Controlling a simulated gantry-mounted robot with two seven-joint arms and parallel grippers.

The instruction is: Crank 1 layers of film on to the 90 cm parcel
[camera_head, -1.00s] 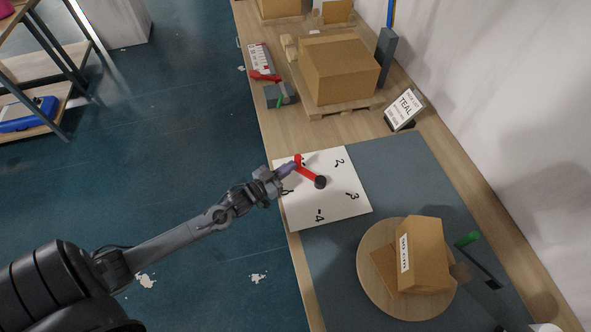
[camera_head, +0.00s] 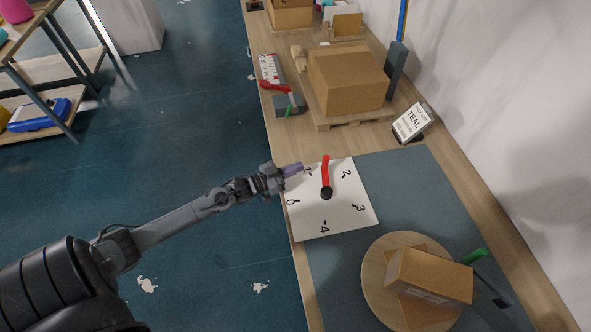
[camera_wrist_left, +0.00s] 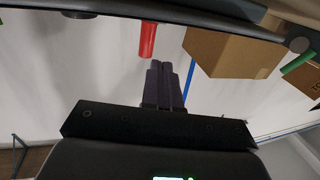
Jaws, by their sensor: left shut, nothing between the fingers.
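A red crank (camera_head: 325,172) with a black hub sits on a white numbered dial plate (camera_head: 308,221); its arm points away from me, between the marks 1 and 2. My left gripper (camera_head: 298,168) is shut and empty at the plate's left edge, beside the 1 mark and apart from the crank. In the left wrist view the closed fingers (camera_wrist_left: 165,84) show just below the red crank handle (camera_wrist_left: 148,40). The parcel (camera_head: 430,275) is a brown box lying on a round wooden turntable (camera_head: 377,286), its label on the near side. My right gripper is not in view.
A green-handled dark tool (camera_head: 474,256) stands right of the turntable. The grey mat between plate and wall is clear.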

